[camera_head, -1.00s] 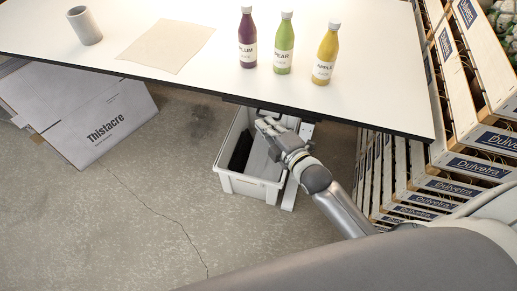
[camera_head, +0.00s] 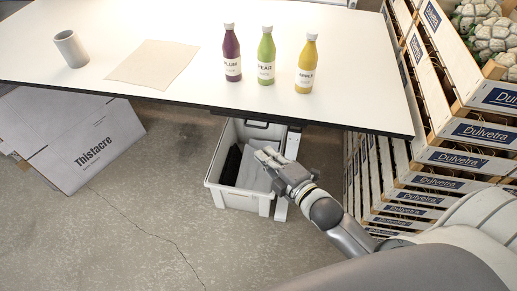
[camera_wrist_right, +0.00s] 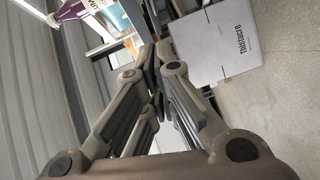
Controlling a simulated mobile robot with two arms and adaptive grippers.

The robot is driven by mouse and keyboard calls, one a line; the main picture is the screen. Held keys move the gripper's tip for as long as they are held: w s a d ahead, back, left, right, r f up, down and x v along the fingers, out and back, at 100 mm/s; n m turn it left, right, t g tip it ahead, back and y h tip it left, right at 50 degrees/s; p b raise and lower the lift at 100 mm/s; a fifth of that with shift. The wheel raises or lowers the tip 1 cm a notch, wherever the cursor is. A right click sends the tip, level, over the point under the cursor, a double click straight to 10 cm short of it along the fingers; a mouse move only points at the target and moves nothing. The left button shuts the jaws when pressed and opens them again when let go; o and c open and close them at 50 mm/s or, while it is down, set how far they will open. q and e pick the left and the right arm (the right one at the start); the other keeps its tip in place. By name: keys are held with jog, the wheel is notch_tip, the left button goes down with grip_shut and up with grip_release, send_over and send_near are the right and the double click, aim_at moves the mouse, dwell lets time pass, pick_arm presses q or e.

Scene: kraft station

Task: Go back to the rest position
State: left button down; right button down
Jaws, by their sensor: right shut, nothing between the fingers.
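My right gripper (camera_head: 266,156) is shut and empty. In the head view it is in front of the table's front edge and lower than the tabletop, over the right part of a grey bin (camera_head: 238,199). In the right wrist view its fingers (camera_wrist_right: 155,52) meet at the tips with nothing between them. My right arm comes in from the lower right. My left gripper is in neither view.
The white table (camera_head: 200,107) bears a plum bottle (camera_head: 231,58), a pear bottle (camera_head: 266,60), an apple bottle (camera_head: 306,68), a brown mat (camera_head: 150,65) and a grey cup (camera_head: 71,50). A Thistacre box (camera_head: 80,140) is at left. Stacked Dulvetra crates (camera_head: 455,160) stand close at right.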

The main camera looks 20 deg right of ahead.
jog(key=s+d+f+m+g+h, duration=0.1)
jog(key=s+d+f+m+g, duration=0.2)
jog(key=f, duration=0.8)
jog(key=s+f+m+g+h, duration=0.1)
jog(key=s+f+m+g, duration=0.15)
jog(key=s+f, duration=0.55)
jog(key=s+d+f+m+g+h, duration=0.15)
jog(key=f+m, duration=0.25)
jog(key=f, duration=0.9)
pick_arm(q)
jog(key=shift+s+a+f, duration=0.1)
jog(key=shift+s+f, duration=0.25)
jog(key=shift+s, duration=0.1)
pick_arm(e)
jog(key=s+f+m+g, duration=0.2)
jog(key=s+f, duration=0.3)
jog(key=s, duration=0.3)
jog(key=s+f+m+g, duration=0.2)
jog(key=s+f, duration=0.4)
jog(key=s, duration=0.3)
jog(key=s+a+f+m+g, duration=0.1)
jog(key=s+f+m+g, duration=0.2)
jog(key=s+f, duration=0.3)
jog(key=s, duration=0.3)
jog(key=shift+g, duration=0.4)
